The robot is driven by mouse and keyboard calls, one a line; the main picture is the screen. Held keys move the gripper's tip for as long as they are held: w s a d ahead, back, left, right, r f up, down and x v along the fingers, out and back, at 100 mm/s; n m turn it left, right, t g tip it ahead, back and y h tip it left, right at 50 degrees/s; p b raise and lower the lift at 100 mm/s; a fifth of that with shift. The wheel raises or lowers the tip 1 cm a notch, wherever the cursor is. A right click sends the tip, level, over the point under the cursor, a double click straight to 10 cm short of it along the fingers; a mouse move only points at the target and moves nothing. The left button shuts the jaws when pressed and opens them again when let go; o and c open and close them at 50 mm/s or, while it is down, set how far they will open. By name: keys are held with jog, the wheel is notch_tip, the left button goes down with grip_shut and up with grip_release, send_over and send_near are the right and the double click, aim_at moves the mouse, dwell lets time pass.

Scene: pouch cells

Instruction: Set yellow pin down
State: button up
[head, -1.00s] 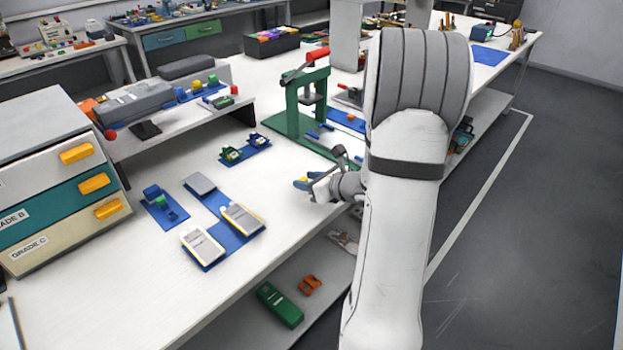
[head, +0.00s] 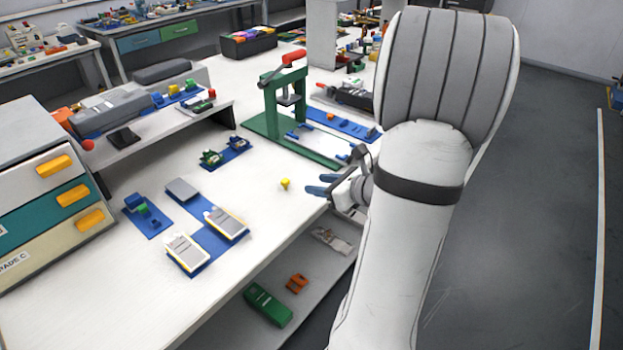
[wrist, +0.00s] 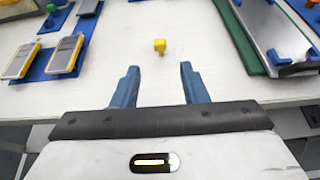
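The small yellow pin (head: 285,184) stands on the white bench top, to the left of my gripper in the head view. In the wrist view the yellow pin (wrist: 160,46) is beyond the fingertips, roughly centred between them and apart from both. My gripper (head: 318,184) has blue fingers and is at the bench's front edge. In the wrist view my gripper (wrist: 158,68) is open, with nothing between its fingers.
Blue mats with grey pouch cells (head: 187,252) lie left of the pin. A green press with a red handle (head: 287,100) stands behind it. Drawers (head: 70,195) stand at far left. The bench around the pin is clear. A lower shelf holds a green device (head: 268,304).

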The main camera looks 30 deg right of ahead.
jog(key=a+n+g+y, duration=0.1)
jog(key=a+n, duration=0.1)
jog(key=a, duration=0.1)
jog(key=s+a+r+n+g+y, duration=0.1)
jog(key=a+n, duration=0.2)
jog(key=a, duration=0.1)
jog(key=a+n+g, duration=0.2)
jog(key=a, duration=0.1)
jog(key=shift+s+a+r+n+y, duration=0.2)
jog(key=shift+s+n+y, duration=0.1)
jog(key=shift+s+y, duration=0.1)
jog(key=a+n+g, duration=0.1)
jog(key=s+a+n, duration=0.1)
jog(key=a, duration=0.1)
jog(key=s+a+n+g, duration=0.1)
jog(key=n, duration=0.1)
jog(key=shift+a+g, duration=0.3)
jog(key=s+a+r+n+g+h, duration=0.1)
jog(key=s+n, duration=0.4)
jog(key=n, duration=0.5)
jog(key=s+a+r+n+g+h, duration=0.1)
jog(key=s+a+n+g+h, duration=0.2)
jog(key=n, duration=0.7)
jog(key=s+h, duration=0.2)
jog(key=h, duration=0.1)
jog(key=shift+a+r+n, duration=0.3)
jog(key=shift+r, duration=0.1)
jog(key=shift+r, duration=0.15)
